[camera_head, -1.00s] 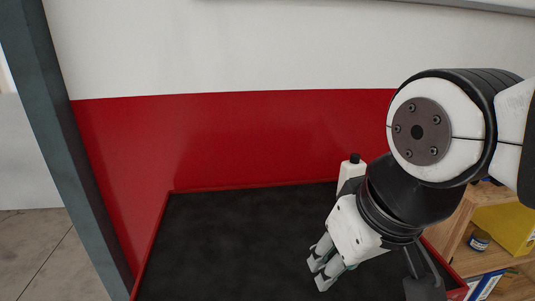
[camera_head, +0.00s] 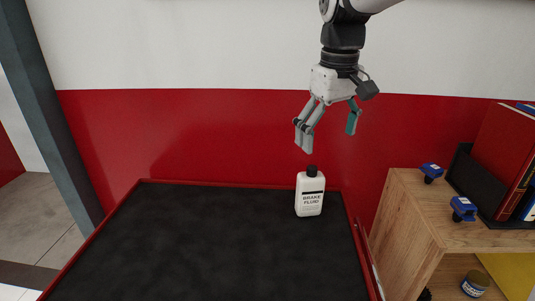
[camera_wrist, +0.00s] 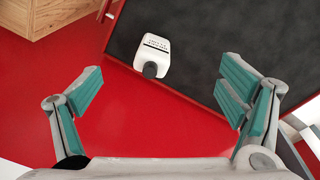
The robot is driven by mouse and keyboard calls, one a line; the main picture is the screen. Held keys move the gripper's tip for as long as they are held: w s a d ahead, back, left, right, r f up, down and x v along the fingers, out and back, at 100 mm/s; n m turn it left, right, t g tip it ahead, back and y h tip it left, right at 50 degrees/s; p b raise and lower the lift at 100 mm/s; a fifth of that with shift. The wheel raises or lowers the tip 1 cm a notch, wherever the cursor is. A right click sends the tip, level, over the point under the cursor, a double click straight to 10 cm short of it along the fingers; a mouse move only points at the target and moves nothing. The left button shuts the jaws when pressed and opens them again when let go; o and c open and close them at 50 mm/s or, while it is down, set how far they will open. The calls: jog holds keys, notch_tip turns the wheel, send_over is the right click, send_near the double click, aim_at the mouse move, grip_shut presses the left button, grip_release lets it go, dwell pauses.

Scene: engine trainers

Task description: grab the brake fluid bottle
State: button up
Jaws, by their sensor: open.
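The brake fluid bottle (camera_head: 310,195) is white with a black cap and a printed label. It stands upright near the back right corner of the black-topped red table (camera_head: 200,245). It also shows in the wrist view (camera_wrist: 152,53), seen from above between and beyond my fingertips. My gripper (camera_head: 328,130) is open and empty, above the bottle in the head view and not touching it. In the wrist view my gripper (camera_wrist: 160,95) has its teal finger pads spread wide.
A wooden shelf (camera_head: 412,225) stands right of the table. On it are blue clamp-like items (camera_head: 462,207) and a black holder with red binders (camera_head: 505,150). A jar (camera_head: 474,284) sits on its lower level. Most of the black top is clear. A red and white wall is behind.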

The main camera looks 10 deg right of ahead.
jog(key=n+g, duration=0.1)
send_over(311, 180)
jog(key=w, duration=0.2)
notch_tip(311, 180, down, 2)
jog(key=f, duration=0.1)
jog(key=shift+w+d+p, duration=0.25)
jog(key=shift+d+p, duration=0.05)
jog(key=shift+p, duration=0.1)
jog(key=shift+w+f, duration=0.1)
jog(key=shift+f, duration=0.15)
notch_tip(311, 180, down, 8)
jog(key=shift+p, duration=0.5)
jog(key=shift+s+d+f+p, duration=0.15)
jog(key=shift+f+p, duration=0.5)
jog(key=shift+f, duration=2)
jog(key=c, duration=1.5)
